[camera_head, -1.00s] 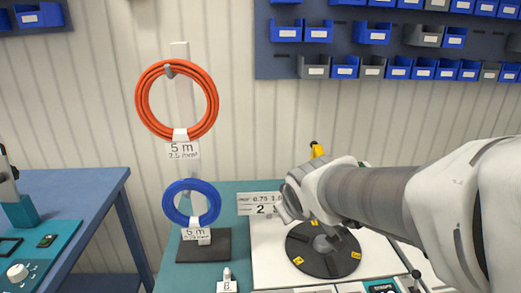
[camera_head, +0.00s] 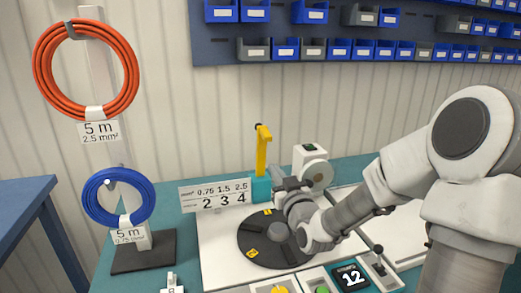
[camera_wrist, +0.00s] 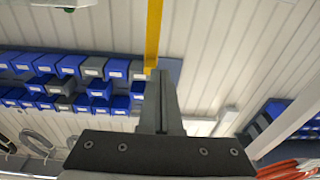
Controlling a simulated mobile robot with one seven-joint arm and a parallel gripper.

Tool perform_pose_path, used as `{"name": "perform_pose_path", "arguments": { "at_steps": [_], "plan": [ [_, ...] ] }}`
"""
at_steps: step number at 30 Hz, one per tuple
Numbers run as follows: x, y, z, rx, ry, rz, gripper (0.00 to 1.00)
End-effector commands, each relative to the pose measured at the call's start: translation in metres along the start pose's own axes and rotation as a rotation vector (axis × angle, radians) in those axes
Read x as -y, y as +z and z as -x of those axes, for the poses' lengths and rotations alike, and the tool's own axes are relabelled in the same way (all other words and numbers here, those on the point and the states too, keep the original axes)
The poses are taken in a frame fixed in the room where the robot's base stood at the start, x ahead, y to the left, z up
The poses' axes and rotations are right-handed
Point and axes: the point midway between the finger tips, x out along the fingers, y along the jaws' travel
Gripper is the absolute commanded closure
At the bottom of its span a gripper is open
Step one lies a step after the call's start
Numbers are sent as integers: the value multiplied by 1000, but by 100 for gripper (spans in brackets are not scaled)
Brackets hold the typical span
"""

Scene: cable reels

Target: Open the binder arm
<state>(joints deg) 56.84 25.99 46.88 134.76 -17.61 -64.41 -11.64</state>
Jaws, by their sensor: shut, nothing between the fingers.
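The yellow binder arm (camera_head: 263,152) stands upright on a teal block (camera_head: 261,188) behind the black round plate (camera_head: 262,247). A dark knob tops the arm. My gripper (camera_head: 277,184) is just right of the arm's lower part and in front of it. Its fingers are small in the head view, and I cannot tell there whether they touch the arm. In the wrist view, my gripper (camera_wrist: 160,76) is shut and empty, and the yellow arm (camera_wrist: 154,35) runs up from beside its fingertips. The teal block is partly hidden by my gripper.
A white machine part with a grey disc (camera_head: 316,174) stands just right of my gripper. A number plate (camera_head: 218,195) is left of the arm. An orange cable coil (camera_head: 85,68) and a blue coil (camera_head: 112,197) hang on a stand at left.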

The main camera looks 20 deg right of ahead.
Motion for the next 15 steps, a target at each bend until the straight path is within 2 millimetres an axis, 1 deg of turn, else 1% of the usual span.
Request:
{"name": "perform_pose_path", "arguments": {
  "at_steps": [1, 3, 5, 8, 11, 15],
  "plan": [
    [-7, 1, 2, -23, 16, -12, 100],
    [-12, -2, 2, -45, 28, -21, 100],
    [-14, -4, 0, -54, 31, -24, 100],
    [-14, -5, -8, -57, 33, -25, 100],
    [-15, -5, -22, -57, 33, -25, 100],
    [-15, -6, -48, -56, 31, -26, 100]
  ]
}}
